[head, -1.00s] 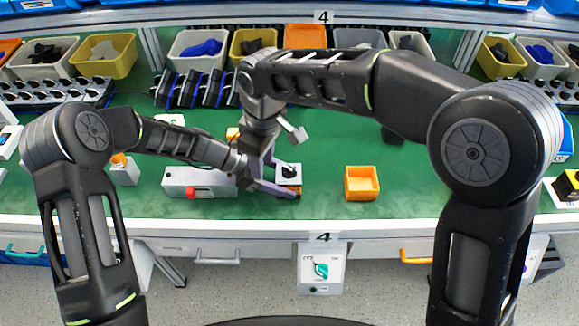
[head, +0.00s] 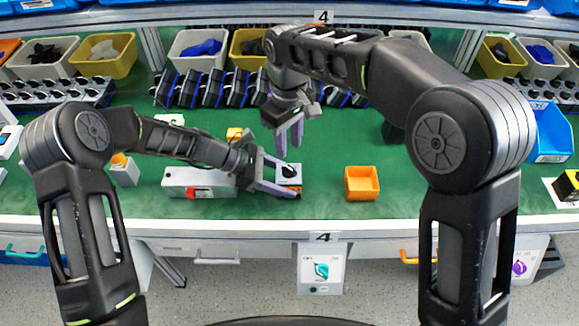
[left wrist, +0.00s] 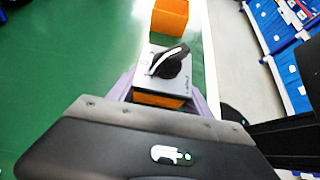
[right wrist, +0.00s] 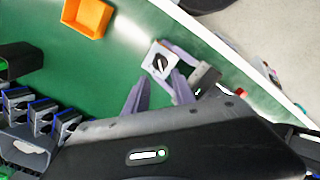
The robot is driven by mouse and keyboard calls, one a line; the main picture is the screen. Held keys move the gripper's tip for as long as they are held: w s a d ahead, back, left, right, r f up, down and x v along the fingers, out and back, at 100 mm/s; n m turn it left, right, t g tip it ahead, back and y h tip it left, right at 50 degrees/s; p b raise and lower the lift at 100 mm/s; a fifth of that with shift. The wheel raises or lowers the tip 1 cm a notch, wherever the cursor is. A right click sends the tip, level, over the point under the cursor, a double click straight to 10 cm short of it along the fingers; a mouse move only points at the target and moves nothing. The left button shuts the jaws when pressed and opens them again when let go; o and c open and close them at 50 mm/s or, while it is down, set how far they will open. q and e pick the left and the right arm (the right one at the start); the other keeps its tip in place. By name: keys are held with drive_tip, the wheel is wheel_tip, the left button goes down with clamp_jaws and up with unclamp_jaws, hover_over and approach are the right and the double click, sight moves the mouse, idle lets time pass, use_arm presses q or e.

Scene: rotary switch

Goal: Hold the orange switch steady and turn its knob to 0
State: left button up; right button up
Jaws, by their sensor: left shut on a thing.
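The orange switch (head: 289,171) has a light grey face and a black knob. My left gripper (head: 287,180) is shut on it, one finger on each side, near the table's front edge. In the left wrist view the orange base (left wrist: 158,100) shows below the face, and the knob (left wrist: 170,63) carries a white line slanting from lower left to upper right. The face markings are too small to read. My right gripper (head: 289,148) is open and empty, raised behind the switch and apart from it. In the right wrist view the knob (right wrist: 160,63) is uncovered.
An empty orange bin (head: 362,183) stands to the right of the switch. A grey box with a red button (head: 190,186) lies to the left. Several black and blue holders (head: 205,88) line the back.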

sight(289, 167)
wheel_tip(289, 167, down, 7)
drive_tip(key=shift+f, duration=0.2)
idle(0.3)
drive_tip(key=shift+c, duration=0.4)
clamp_jaws()
idle(1.0)
